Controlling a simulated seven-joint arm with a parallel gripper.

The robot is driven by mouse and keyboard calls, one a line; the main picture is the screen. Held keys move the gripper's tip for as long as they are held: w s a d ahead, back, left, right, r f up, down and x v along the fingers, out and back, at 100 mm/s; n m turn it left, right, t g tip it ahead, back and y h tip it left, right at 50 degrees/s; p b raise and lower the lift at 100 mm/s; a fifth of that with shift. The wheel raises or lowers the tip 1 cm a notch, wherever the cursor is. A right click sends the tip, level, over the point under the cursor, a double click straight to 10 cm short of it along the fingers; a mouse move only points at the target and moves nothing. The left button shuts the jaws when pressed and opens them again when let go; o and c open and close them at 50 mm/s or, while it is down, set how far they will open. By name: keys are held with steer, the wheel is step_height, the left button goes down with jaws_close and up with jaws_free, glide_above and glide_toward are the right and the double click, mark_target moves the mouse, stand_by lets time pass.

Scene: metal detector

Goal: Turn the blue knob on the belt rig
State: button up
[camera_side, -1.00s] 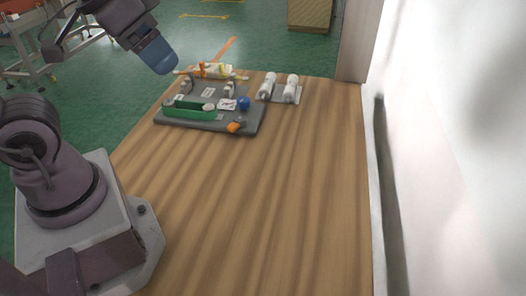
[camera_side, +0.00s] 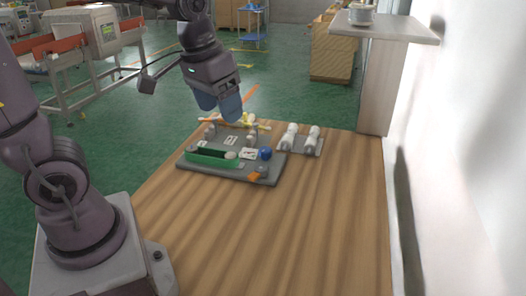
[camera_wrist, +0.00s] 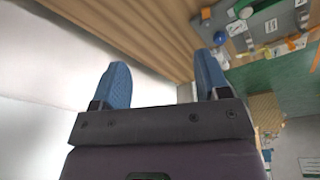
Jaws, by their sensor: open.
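The belt rig is a dark grey board (camera_side: 225,173) lying flat on the wooden table, with a green belt strip along its near left part. The blue knob (camera_side: 265,154) stands on its right part, beside a white label and behind an orange block. In the wrist view the knob (camera_wrist: 219,38) shows small at the upper right. My gripper (camera_side: 219,105) hangs in the air above the rig's back left, up and left of the knob and apart from it. Its two blue fingers are spread with nothing between them; they also show in the wrist view (camera_wrist: 163,78).
An orange block (camera_side: 257,175) sits at the rig's near right corner. Two white rollers (camera_side: 301,140) lie on a grey plate right of the rig. The near tabletop (camera_side: 270,235) is bare. A white wall (camera_side: 460,150) runs along the right.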

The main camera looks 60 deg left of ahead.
steer(key=w+a+f+n+g, duration=0.2)
steer(key=w+a+f+n, duration=0.4)
steer(key=w+a, duration=0.35)
steer(key=n, duration=1)
glide_above(267, 150)
step_height(267, 150, down, 9)
step_height(267, 150, down, 13)
steer(key=shift+f, duration=0.1)
steer(key=c, duration=0.9)
